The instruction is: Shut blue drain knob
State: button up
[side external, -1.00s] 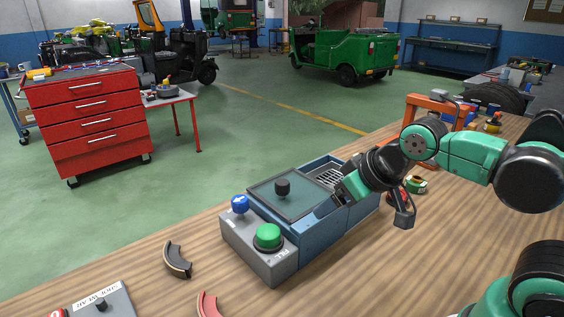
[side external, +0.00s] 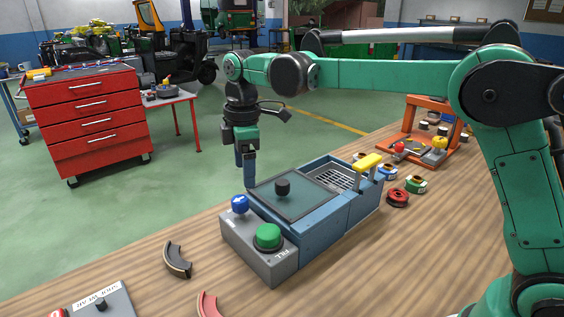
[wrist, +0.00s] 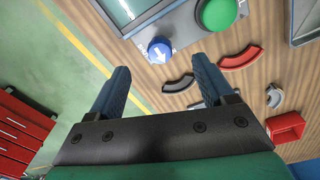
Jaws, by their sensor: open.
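The blue drain knob (side external: 239,204) sits on the left of the grey control panel (side external: 258,248) at the front of the blue washing unit. In the wrist view the knob (wrist: 160,50) shows a white arrow and lies beyond and between the two fingertips. My gripper (side external: 249,184) points down, just above and behind the knob in the side view, and is apart from it. In the wrist view the gripper (wrist: 160,66) has its fingers wide apart with nothing between them.
A green button (side external: 268,236) is beside the knob on the panel. Curved brake shoes (side external: 177,260) lie on the wooden table. An orange press (side external: 436,125) stands at the back right.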

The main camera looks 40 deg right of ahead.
aim_at(241, 199)
jog(key=shift+w+a+f+n+g, duration=0.35)
jog(key=shift+w+f+n, duration=0.1)
jog(key=shift+f+n, duration=0.15)
jog(key=shift+f, duration=2.75)
grip_shut()
